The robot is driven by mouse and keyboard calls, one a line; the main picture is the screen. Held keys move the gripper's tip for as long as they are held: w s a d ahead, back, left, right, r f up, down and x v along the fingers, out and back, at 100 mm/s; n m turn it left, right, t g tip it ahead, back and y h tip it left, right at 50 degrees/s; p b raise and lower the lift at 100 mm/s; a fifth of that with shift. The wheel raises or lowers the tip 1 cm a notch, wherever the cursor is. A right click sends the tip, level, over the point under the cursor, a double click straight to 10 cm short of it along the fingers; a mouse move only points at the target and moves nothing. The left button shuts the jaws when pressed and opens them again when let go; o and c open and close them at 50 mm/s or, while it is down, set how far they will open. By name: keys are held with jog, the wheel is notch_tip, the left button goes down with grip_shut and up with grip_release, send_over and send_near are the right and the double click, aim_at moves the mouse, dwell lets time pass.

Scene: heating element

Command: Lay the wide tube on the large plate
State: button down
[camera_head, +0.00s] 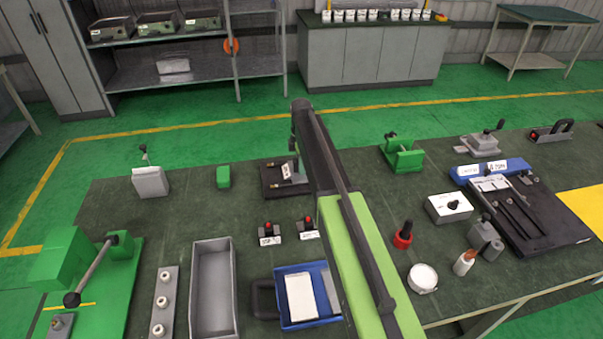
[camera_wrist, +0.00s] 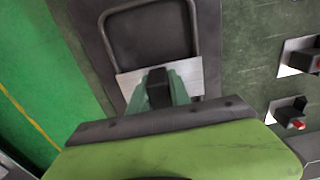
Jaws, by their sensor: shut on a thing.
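My gripper (camera_wrist: 158,90) is shut on a dark, block-like piece (camera_wrist: 159,86), seen end-on between its green fingers. I cannot tell whether this is the wide tube. Behind the fingers are a pale rectangular panel (camera_wrist: 130,85) and a dark plate with a black loop frame (camera_wrist: 190,25). In the head view my arm hides most of the gripper, beside a small dark plate (camera_head: 270,187) with brass-coloured pins. A larger black plate (camera_head: 545,222) with dark rods on it lies at the right. I cannot tell for sure which is the large plate.
Two red-buttoned switches (camera_head: 268,233) stand in front of the small dark plate. A grey trough (camera_head: 194,290) and a blue tray (camera_head: 330,305) lie nearer. A green clamp (camera_head: 403,158) and a red-based black piece (camera_head: 403,236) are right of my arm. Bare tabletop (camera_head: 350,175) shows there.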

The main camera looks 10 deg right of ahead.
jog(key=shift+f, duration=0.25)
jog(key=c, duration=1.2)
grip_release()
jog(key=shift+r, duration=0.1)
notch_tip(320, 180, up, 13)
jog(key=p, duration=1.2)
jog(key=shift+f+p, duration=0.2)
jog(key=shift+p, duration=0.2)
jog(key=s+m, duration=1.8)
jog(key=s, duration=1)
jog(key=shift+s+f, duration=0.15)
jog(key=shift+s, duration=0.2)
jog(key=shift+a, duration=0.1)
